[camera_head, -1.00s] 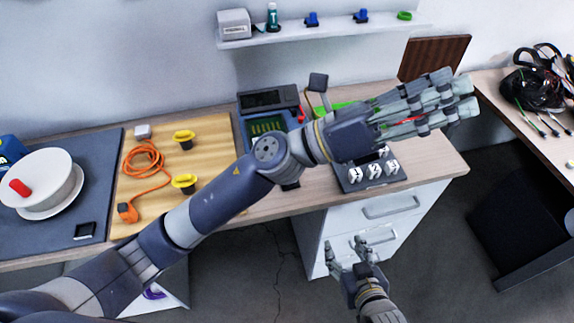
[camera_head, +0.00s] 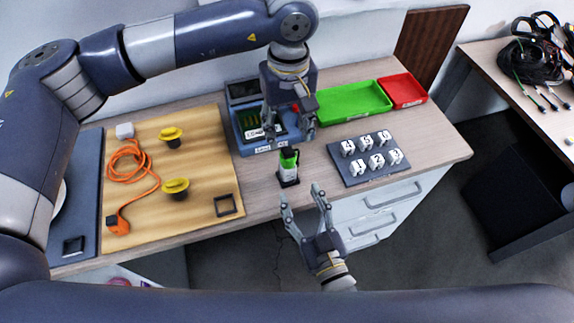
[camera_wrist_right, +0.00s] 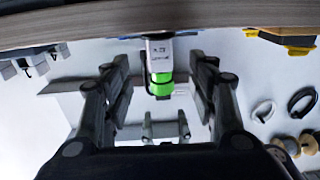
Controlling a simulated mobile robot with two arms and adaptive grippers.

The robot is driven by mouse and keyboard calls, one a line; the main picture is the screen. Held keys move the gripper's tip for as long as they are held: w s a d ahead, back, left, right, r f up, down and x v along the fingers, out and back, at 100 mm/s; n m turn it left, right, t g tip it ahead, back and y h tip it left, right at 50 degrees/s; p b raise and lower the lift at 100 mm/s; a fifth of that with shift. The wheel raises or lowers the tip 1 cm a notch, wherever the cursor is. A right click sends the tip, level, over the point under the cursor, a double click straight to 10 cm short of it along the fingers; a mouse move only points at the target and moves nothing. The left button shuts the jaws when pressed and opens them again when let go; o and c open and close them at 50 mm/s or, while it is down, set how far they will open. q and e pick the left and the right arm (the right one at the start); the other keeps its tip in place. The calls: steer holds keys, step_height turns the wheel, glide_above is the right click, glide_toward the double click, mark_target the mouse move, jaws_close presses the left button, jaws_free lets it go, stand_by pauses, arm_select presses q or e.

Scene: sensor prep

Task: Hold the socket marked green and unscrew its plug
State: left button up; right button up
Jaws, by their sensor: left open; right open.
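The green-marked socket (camera_head: 288,163) stands upright on a dark base near the table's front edge, with a black part on top that I take to be its plug. In the right wrist view the socket's green band (camera_wrist_right: 161,85) lies between the open fingers, some way ahead. My left gripper (camera_head: 291,136) is open above and behind the socket, fingers pointing down, apart from it as far as I can tell. My right gripper (camera_head: 305,190) is open and empty in front of the table edge, its fingers toward the socket. It also shows in the right wrist view (camera_wrist_right: 158,128).
A device (camera_head: 260,146) with a screen stands behind the socket. A green tray (camera_head: 350,101) and red tray (camera_head: 404,90) are at back right. A dark plate (camera_head: 371,180) holds several numbered white blocks. A wooden board (camera_head: 205,150) with yellow knobs and orange cable lies left.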

mark_target(290, 175)
steer(key=x, duration=1)
steer(key=shift+f, duration=0.1)
jaws_close()
